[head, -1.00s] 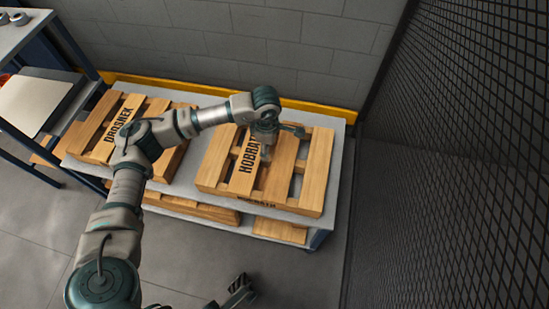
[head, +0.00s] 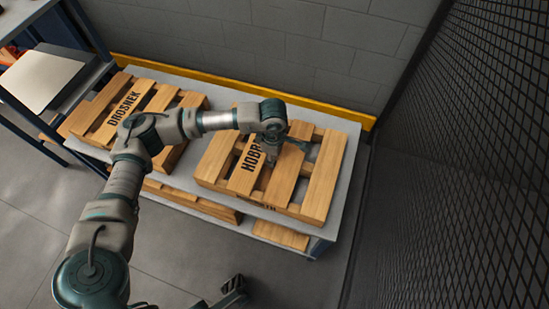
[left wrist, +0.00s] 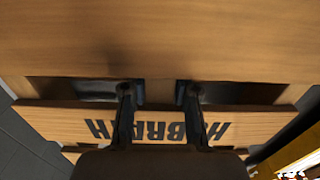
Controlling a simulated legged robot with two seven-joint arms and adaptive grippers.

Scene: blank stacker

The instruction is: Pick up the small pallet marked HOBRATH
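The HOBRATH pallet (head: 323,180) is a small wooden pallet lying flat on the right part of a grey table; its lettering is partly hidden by my left arm. My left gripper (head: 272,156) points down onto its middle. In the left wrist view, the two fingers of the gripper (left wrist: 158,94) are apart, one at each side of the wood between two dark gaps of the pallet (left wrist: 160,50). I cannot tell whether they touch it. A dark part at the bottom edge of the head view looks like my right gripper (head: 234,286); its fingers are unclear.
A DROSNEK pallet (head: 104,107) lies left on the same table (head: 343,195). More pallets (head: 281,235) sit on the shelf below. A wall with a yellow rail (head: 335,110) is behind, a black mesh fence (head: 470,170) at right. A bench with a box (head: 40,78) stands at left.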

